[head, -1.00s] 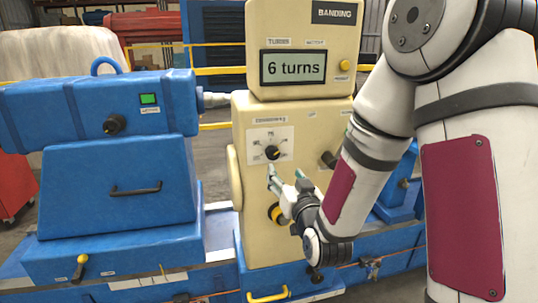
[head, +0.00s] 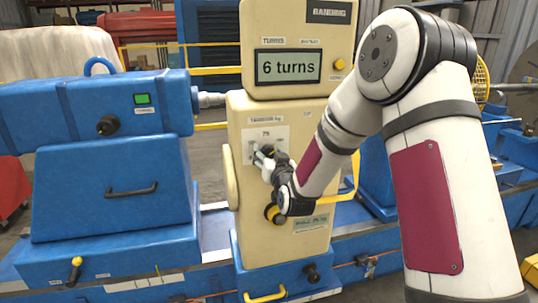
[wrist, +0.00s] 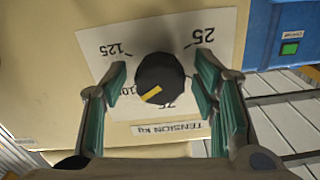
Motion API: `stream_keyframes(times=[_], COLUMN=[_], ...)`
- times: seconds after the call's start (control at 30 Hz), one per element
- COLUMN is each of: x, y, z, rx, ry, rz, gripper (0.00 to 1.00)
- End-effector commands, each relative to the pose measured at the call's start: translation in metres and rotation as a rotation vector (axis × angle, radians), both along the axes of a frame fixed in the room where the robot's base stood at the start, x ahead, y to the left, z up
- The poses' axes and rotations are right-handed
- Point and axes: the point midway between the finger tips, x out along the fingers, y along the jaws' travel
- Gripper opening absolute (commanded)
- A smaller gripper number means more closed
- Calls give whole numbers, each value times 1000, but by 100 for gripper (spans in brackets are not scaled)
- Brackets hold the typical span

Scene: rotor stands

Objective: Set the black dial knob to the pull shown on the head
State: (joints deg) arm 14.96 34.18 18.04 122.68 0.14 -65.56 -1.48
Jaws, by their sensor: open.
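The black dial knob (wrist: 162,78) sits on a white scale plate (wrist: 215,22) marked TENSION kg. Its yellow pointer aims lower left in the wrist view, between the 75 and the partly covered 100. My gripper (wrist: 160,95) is open, with its green-padded fingers on opposite sides of the knob and gaps showing. The right finger covers part of the scale. In the head view my gripper (head: 262,158) is at the dial and hides the knob. The cream head (head: 285,95) has a screen (head: 288,67) reading "6 turns". A greenish label (head: 311,223) lower down is too small to read.
A blue machine (head: 110,180) stands to the left, and a yellow handle (head: 266,294) is below.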

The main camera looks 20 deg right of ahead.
Motion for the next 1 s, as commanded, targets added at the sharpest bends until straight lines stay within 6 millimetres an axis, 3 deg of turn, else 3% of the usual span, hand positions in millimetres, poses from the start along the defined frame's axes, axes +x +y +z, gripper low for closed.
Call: stream_keyframes(times=[0.17,0.3,0.4,0.77,1.0], x=[0,0,0,0,1], y=[0,0,0,0,1], z=[0,0,0,0,0], rx=[0,0,0,-47,-194], ry=[0,0,0,-1,-2], rz=[0,0,0,1,1], gripper=[54,22,6,6,6])
